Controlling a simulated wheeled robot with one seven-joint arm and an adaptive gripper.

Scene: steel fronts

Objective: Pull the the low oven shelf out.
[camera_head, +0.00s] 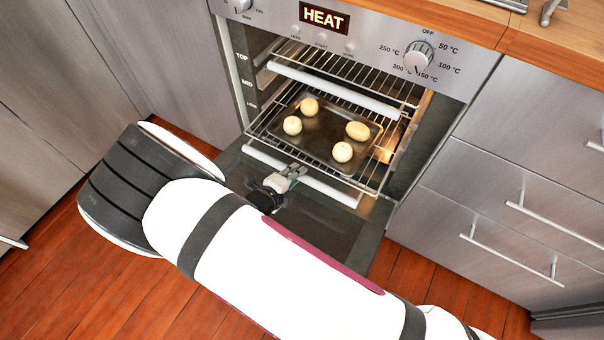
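The low oven shelf (367,183) is a wire rack with a thick white front bar (325,187). The bar sits at the oven mouth, by the inner edge of the lowered door. A dark tray (325,127) with several pale dough balls (357,131) rests on this shelf.
A higher wire shelf (345,71) with its own white bar (335,90) is above. The oven door (325,222) lies open below my arm. Drawers with bar handles (508,258) stand at right, cabinet fronts (55,55) at left. Wooden floor (60,290) shows in front.

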